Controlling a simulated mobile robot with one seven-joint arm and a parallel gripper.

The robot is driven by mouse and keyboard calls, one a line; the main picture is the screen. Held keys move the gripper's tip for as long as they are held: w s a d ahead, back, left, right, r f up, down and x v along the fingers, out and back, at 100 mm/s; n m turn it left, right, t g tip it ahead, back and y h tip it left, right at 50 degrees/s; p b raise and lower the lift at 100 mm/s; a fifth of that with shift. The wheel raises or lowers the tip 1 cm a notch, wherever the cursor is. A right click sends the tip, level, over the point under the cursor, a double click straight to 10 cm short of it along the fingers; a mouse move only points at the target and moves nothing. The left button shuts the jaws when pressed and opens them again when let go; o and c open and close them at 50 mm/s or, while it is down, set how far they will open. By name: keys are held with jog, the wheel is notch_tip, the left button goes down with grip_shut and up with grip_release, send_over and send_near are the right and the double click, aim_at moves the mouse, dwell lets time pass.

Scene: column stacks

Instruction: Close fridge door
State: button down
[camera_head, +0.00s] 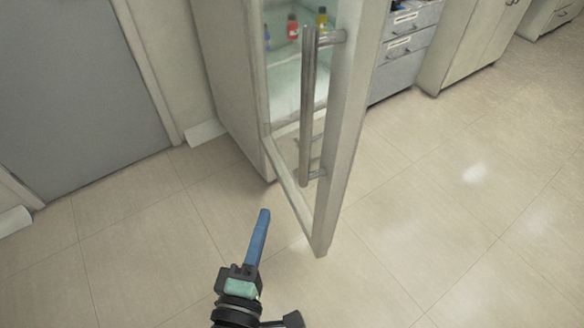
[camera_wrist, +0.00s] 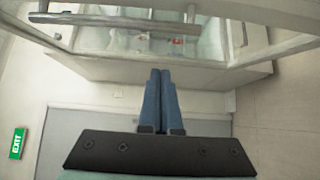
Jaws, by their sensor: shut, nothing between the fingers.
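The fridge (camera_head: 228,85) is a pale cabinet with its door standing open towards me. The door (camera_head: 348,130) has a light frame around clear glass and also spans the top of the wrist view (camera_wrist: 285,48). Its long metal bar handle (camera_head: 308,110) is upright in the head view and shows at the upper left of the wrist view (camera_wrist: 110,20). My gripper (camera_head: 264,213) has blue fingers, held together with nothing between them. It is left of the door's lower corner in the head view, apart from the handle. Its fingertips (camera_wrist: 161,72) point towards the fridge in the wrist view.
Small bottles, one red (camera_head: 293,27) and one yellow (camera_head: 322,17), stand inside the fridge. Grey drawers (camera_head: 398,75) and pale cabinets (camera_head: 465,45) are at the back right. A grey door (camera_head: 75,85) is on the left. The tiled floor (camera_head: 450,200) is clear.

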jog(key=w+d+p, duration=0.2)
jog(key=w+d, duration=0.2)
jog(key=w, duration=0.6)
jog(key=shift+w+d, duration=0.2)
jog(key=shift+d, duration=0.15)
